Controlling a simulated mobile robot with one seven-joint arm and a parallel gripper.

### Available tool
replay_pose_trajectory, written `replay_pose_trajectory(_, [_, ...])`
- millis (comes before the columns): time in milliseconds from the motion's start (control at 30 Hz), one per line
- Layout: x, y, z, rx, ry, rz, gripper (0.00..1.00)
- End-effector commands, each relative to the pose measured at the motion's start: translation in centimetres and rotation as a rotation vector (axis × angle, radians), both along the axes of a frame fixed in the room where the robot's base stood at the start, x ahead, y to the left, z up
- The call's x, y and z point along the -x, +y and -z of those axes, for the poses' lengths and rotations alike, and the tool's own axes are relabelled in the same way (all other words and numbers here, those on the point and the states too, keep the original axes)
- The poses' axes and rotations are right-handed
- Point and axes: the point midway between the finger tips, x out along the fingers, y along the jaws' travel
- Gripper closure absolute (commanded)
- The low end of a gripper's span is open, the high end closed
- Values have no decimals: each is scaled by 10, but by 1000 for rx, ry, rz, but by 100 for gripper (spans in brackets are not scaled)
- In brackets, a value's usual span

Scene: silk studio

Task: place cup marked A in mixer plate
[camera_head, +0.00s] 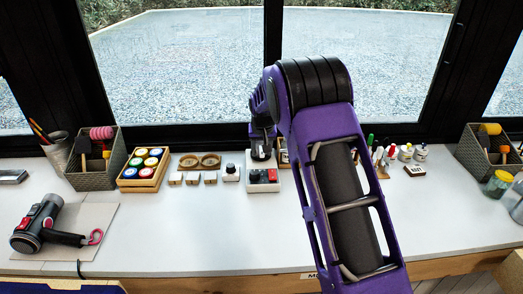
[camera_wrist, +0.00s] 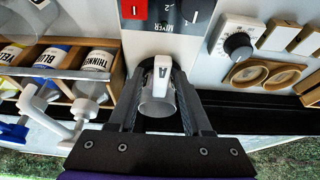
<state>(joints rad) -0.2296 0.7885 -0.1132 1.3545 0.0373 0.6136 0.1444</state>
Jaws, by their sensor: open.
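The cup marked A (camera_wrist: 158,104) is a small, pale, translucent cup with a white label in the wrist view. My gripper (camera_wrist: 160,78) is open, with one finger on each side of the cup. The mixer (camera_wrist: 160,40) is a white unit with a red switch and a black knob. A dark round part, likely its plate, shows partly around the cup's far end. The cup hides most of it, so I cannot tell how fully the cup sits in it. In the head view the mixer (camera_head: 262,185) stands at the back of the table, with my gripper (camera_head: 262,152) over its rear.
A wooden rack of bottles (camera_wrist: 72,72) is left of the mixer in the wrist view. A dial timer (camera_wrist: 237,45) and wooden rings (camera_wrist: 265,75) are on its right. In the head view a hot-air tool (camera_head: 45,225) lies front left. The table's front middle (camera_head: 190,235) is clear.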

Motion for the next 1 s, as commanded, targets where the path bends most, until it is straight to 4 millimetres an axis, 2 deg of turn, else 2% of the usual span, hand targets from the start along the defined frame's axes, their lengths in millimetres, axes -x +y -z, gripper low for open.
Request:
replay_pose_trajectory(167, [2,0,-10,-1,-3,0,51])
replay_pose_trajectory(500, [28,0,-75,-1,-4,1,51])
replay_pose_trajectory(700, [41,0,-104,-1,-2,1,51])
replay_pose_trajectory(800, [44,0,-112,0,-1,0,51])
replay_pose_trajectory(1000, [46,-1,-114,0,1,0,51])
